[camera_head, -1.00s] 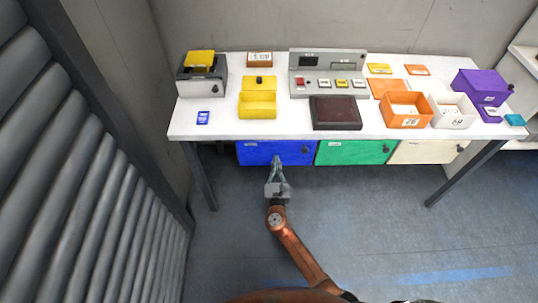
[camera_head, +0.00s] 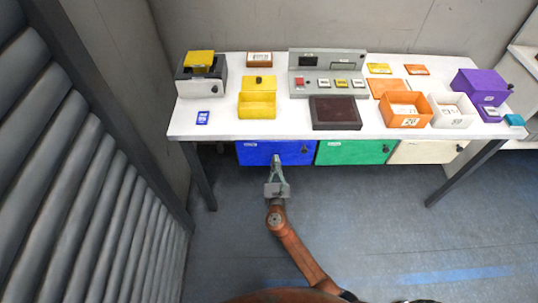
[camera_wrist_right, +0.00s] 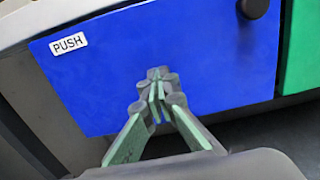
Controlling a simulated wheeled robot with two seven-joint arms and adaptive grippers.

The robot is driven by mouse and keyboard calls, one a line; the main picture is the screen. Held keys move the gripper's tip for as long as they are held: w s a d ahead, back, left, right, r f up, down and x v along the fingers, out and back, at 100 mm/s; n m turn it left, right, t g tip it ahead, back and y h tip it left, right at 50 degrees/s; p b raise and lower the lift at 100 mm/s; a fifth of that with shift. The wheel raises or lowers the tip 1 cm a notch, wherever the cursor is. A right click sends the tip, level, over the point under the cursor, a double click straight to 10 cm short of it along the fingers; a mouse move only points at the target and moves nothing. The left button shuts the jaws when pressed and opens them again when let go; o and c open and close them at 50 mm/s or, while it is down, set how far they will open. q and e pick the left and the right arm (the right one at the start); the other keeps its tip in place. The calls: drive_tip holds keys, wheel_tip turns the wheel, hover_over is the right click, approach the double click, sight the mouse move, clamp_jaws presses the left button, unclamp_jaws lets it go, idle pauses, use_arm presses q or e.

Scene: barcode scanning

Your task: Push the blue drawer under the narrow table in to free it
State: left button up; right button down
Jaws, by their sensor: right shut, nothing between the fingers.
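The blue drawer (camera_head: 262,153) hangs under the left part of the white narrow table (camera_head: 225,128). It has a dark round knob and a small PUSH label, both clear in the right wrist view, where its blue front (camera_wrist_right: 215,65) fills much of the picture. My right gripper (camera_head: 276,160) is shut and empty, with its fingertips at the middle of the blue front. In the right wrist view the fingertips (camera_wrist_right: 158,85) overlap the front; I cannot tell if they touch it. My left gripper is not in view.
A green drawer (camera_head: 350,153) and a cream drawer (camera_head: 425,152) sit to the right of the blue one. Table legs (camera_head: 199,178) stand at both ends. The tabletop holds several boxes and a grey console (camera_head: 325,82). The floor in front is clear.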

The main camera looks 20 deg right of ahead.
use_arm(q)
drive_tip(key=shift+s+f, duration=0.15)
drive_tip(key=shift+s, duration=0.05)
use_arm(e)
drive_tip(key=shift+w+d, duration=0.15)
drive_tip(key=shift+w, duration=0.35)
drive_tip(key=shift+w, duration=0.25)
